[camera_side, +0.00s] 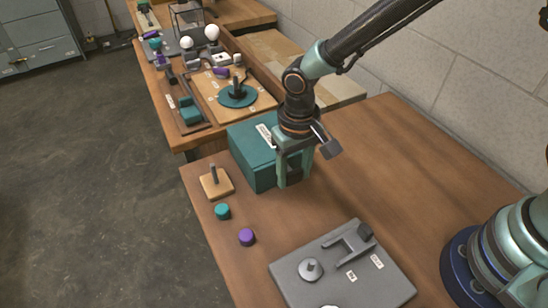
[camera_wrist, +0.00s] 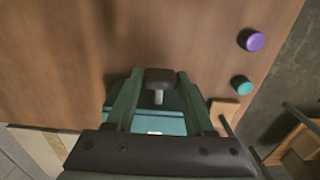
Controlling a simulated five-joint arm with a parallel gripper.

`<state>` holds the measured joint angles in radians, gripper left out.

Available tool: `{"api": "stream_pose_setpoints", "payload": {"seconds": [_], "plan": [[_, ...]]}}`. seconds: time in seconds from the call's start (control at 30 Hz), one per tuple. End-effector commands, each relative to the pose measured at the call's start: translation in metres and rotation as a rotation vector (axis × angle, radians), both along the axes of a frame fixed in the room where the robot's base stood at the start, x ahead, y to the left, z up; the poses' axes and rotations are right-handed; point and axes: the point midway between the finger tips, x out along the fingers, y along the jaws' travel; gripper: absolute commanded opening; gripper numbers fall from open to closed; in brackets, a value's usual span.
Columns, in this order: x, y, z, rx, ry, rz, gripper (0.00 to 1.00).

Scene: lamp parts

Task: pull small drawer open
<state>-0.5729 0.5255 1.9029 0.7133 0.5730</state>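The small drawer unit is a teal box (camera_side: 250,152) with a white label on top, standing at the far left part of the near table. Part of its teal body also shows between my fingers in the wrist view (camera_wrist: 168,103). A dark knob (camera_wrist: 159,76) on a pale metal stem sticks out from it. My gripper (camera_side: 290,183) points down at the box's near side. In the wrist view my fingers (camera_wrist: 160,72) stand on either side of the knob, very close to it. I cannot tell whether they press on it. The drawer front is mostly hidden by my gripper.
A grey plate with fittings (camera_side: 340,270) lies in front. The table right of my gripper is clear.

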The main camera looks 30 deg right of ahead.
Motion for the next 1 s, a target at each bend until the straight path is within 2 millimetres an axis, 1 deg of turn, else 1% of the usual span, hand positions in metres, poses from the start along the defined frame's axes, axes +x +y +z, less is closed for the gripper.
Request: {"api": "stream_pose_setpoints", "payload": {"seconds": [0.03,0.07,0.1,0.13,1.0], "plan": [[0.0001,0.0,0.0002,0.0,0.0,0.0,0.3],[0.0001,0.0,0.0002,0.0,0.0,0.0,0.19],[0.0001,0.0,0.0003,0.0,0.0,0.0,0.04],[0.0001,0.0,0.0003,0.0,0.0,0.0,0.0],[0.0004,0.0,0.0011,0.0,0.0,0.0,0.0]]}}
